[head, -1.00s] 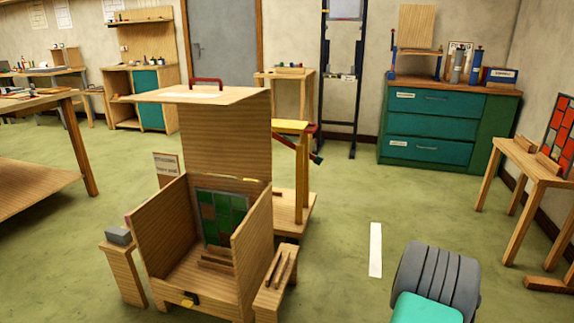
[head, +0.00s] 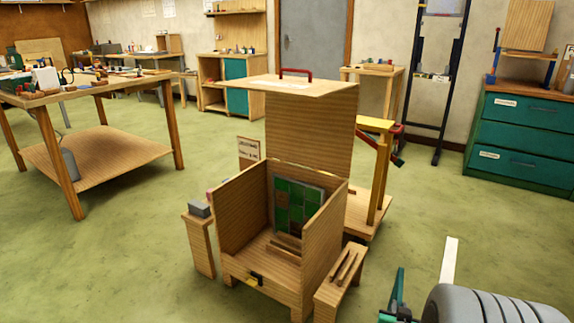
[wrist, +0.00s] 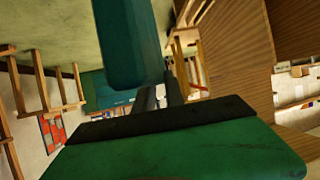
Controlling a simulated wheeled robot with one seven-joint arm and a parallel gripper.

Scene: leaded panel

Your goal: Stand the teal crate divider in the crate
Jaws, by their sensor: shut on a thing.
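Slotted wooden blocks (head: 285,246) lie on the crate floor before the panel. In the wrist view my gripper (wrist: 158,90) is shut on the teal divider (wrist: 125,45), which extends up from the dark fingers.
A narrow wooden stand (head: 340,284) with two strips adjoins the crate's right side. A post with a grey block (head: 199,209) stands at its left. A raised lid board with a red handle (head: 296,71) is behind. A workbench (head: 80,92) stands left; the green floor in front is clear.

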